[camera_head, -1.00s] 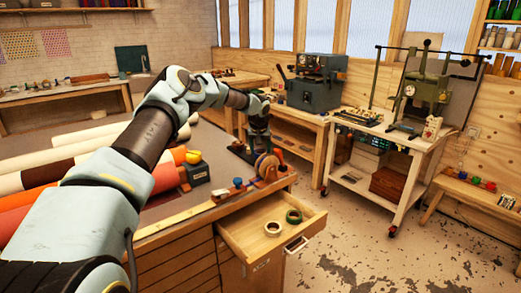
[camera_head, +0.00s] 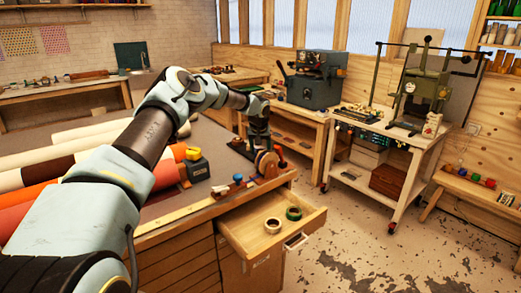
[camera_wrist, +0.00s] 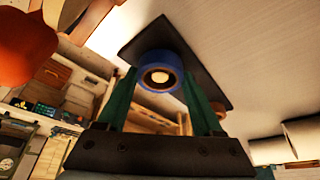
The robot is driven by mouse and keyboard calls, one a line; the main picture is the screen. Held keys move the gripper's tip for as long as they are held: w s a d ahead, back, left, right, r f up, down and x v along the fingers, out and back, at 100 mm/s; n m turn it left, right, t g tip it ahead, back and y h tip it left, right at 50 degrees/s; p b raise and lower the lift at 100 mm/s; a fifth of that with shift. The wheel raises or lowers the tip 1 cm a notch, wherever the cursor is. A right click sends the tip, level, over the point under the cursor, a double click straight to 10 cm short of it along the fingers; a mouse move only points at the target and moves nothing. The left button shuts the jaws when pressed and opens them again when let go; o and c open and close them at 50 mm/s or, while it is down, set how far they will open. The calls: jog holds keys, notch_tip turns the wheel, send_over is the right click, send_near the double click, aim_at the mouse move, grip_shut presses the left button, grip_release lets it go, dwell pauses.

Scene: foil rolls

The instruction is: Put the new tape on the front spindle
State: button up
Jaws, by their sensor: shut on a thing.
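My gripper (camera_wrist: 158,95) has green fingers and is shut on a blue-rimmed tape roll (camera_wrist: 174,76) with a pale centre. The roll sits between the fingertips in the wrist view, with a dark flat plate (camera_wrist: 205,62) behind it. I cannot tell whether the roll touches a spindle. In the head view my gripper (camera_head: 258,138) points down at the bench's far right corner, close above a stand with a round brown disc (camera_head: 267,164). The arm and disc hide the held roll and the spindles there.
An open drawer (camera_head: 250,246) at the bench's front right holds a cream roll (camera_head: 273,226) and a green roll (camera_head: 294,213). Large material rolls (camera_head: 40,176) cover the bench's left.

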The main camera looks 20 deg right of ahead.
jog(key=shift+f, duration=0.4)
dwell(0.5)
jog(key=o, duration=1.4)
jog(key=shift+r, duration=5)
